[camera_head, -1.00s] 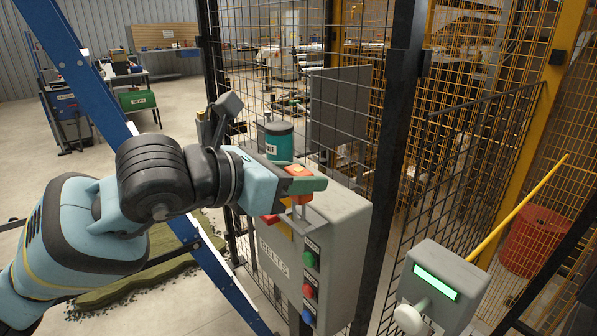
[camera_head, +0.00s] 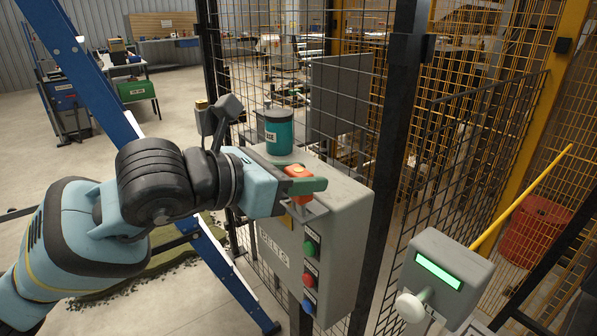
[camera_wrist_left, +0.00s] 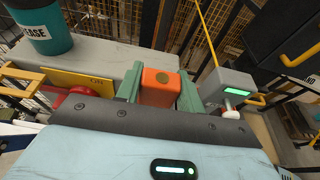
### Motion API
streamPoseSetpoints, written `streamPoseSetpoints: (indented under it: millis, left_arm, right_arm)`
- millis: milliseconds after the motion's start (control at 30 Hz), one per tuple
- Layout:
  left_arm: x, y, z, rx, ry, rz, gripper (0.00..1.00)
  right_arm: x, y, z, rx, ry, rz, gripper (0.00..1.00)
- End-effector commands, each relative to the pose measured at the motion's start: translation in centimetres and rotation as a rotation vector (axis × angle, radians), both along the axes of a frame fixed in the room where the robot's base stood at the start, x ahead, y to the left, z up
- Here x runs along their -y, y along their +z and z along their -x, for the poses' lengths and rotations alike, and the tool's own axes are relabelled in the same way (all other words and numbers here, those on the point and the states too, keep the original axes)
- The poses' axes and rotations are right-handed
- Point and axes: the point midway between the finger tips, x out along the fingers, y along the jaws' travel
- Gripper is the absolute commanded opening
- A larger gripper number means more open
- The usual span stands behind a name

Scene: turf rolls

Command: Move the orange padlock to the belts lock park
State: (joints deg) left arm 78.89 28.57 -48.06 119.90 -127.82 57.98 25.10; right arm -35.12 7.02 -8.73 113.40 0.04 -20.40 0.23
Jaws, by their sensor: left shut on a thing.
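The orange padlock (camera_head: 297,171) is between the green-tipped fingers of my left gripper (camera_head: 302,184), at the upper front edge of the grey box marked BELTS (camera_head: 345,240). In the left wrist view the padlock (camera_wrist_left: 159,87) sits squarely between the two green fingers (camera_wrist_left: 160,92), which are shut on it. Its shackle is hidden in both views now. A yellow plate and a red knob (camera_wrist_left: 78,92) show beside it on the box in the left wrist view. I cannot make out the lock park for certain. My right gripper is not in view.
A teal can (camera_head: 278,132) stands on top of the BELTS box. Green, red and blue buttons (camera_head: 309,279) line its front. A grey box with a lit green display (camera_head: 438,271) stands at right. Mesh fencing (camera_head: 350,130) rises behind; a blue ladder (camera_head: 115,120) is at left.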

Motion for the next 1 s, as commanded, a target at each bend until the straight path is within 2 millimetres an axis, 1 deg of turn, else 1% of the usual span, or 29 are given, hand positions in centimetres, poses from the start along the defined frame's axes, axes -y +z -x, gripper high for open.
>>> streamPoseSetpoints:
  millis: [833, 867, 1000]
  left_arm:
    - [0.0, -1.8, 0.0, 0.001, 0.000, 0.001, 0.13]
    - [0.0, -1.8, 0.0, 0.001, 0.000, 0.002, 0.40]
    - [0.0, -1.7, 0.0, 0.001, 0.000, 0.002, 0.59]
  right_arm:
    - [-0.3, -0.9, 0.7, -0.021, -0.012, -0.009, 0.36]
    - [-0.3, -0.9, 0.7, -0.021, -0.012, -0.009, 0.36]
    - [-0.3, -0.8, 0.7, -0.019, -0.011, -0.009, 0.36]
